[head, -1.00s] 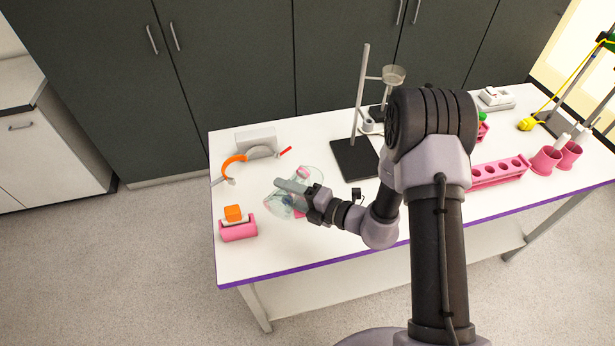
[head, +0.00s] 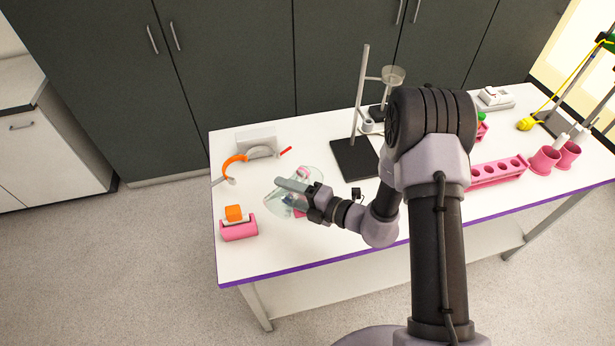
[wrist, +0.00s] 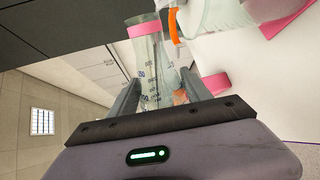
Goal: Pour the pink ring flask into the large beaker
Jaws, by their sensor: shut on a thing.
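My gripper (head: 300,190) is shut on the pink ring flask, a clear glass vessel, above the left part of the table. In the wrist view the flask (wrist: 152,62) stands between my two fingers, with its pink ring (wrist: 143,29) near the top of the picture. In the head view the flask (head: 275,203) is tilted and partly hidden by my gripper. A second clear vessel, seemingly the large beaker (wrist: 215,14), is close beside the flask's ringed end in the wrist view. In the head view the two glasses overlap, and I cannot tell whether liquid is flowing.
An orange curved piece (head: 232,161) and a white box (head: 256,139) are at the back left. A pink holder with an orange block (head: 233,213) is at the front left. A stand with a black base (head: 355,160) is to the right. A pink rack (head: 497,173) is farther right.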

